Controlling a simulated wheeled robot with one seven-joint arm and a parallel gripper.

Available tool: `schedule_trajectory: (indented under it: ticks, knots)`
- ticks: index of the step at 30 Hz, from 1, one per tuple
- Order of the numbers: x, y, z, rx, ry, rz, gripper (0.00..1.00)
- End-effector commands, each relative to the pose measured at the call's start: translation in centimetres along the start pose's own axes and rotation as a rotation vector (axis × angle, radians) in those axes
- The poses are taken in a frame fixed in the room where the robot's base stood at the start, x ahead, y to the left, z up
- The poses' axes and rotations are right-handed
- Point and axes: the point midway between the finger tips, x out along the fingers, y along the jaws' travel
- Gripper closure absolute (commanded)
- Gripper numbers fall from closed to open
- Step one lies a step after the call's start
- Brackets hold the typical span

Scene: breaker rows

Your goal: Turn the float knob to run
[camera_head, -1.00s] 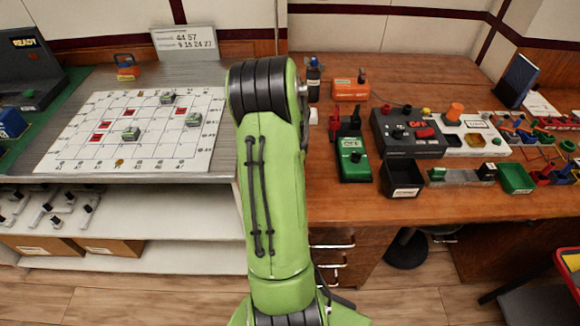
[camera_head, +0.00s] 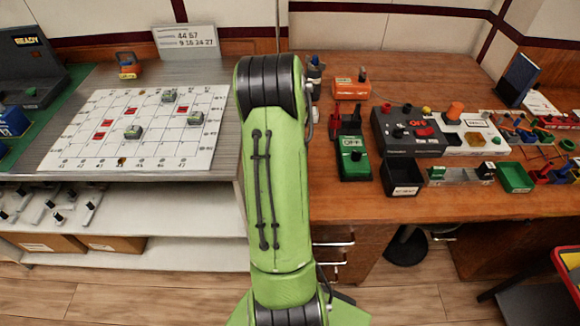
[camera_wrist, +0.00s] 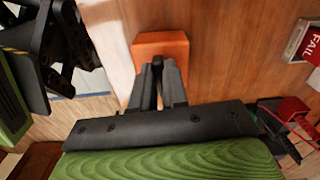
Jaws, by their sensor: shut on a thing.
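In the wrist view my gripper (camera_wrist: 158,66) points at an orange block (camera_wrist: 160,45) on a wooden surface. Its two dark fingers are closed together over the block, around what I take to be the float knob. The fingers hide the knob, so its pointer and setting cannot be read. In the head view my green arm stands in front of my gripper and hides it. An orange box (camera_head: 350,90) with a white label and a dark upright knob shows right of the arm. I cannot tell whether it is the block in the wrist view.
A green box (camera_head: 354,163) marked OFF, a dark panel (camera_head: 398,140) and a black bin (camera_head: 402,178) stand on the right bench. A white grid board (camera_head: 150,140) lies left. A red FAIL marker (camera_wrist: 314,45) and red-black objects (camera_wrist: 285,112) lie right in the wrist view.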

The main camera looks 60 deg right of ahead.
Motion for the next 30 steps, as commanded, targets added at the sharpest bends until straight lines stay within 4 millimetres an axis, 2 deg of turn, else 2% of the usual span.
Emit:
schedule_trajectory:
  ticks: [2, 3, 8, 17, 20, 30]
  knots:
    - [0.0, 0.0, 0.0, 0.000, 0.000, 0.000, 1.00]
    - [0.0, 0.0, 0.0, -0.001, 0.000, 0.000, 0.84]
    - [0.0, 0.0, 0.0, -0.001, 0.000, 0.000, 0.61]
    - [-0.3, 0.0, 0.0, -0.001, 0.000, -0.001, 0.61]
    - [-1.9, -0.1, 0.0, -0.002, 0.000, -0.004, 0.61]
    - [-11.6, -0.1, 0.0, -0.002, 0.000, -0.005, 0.61]
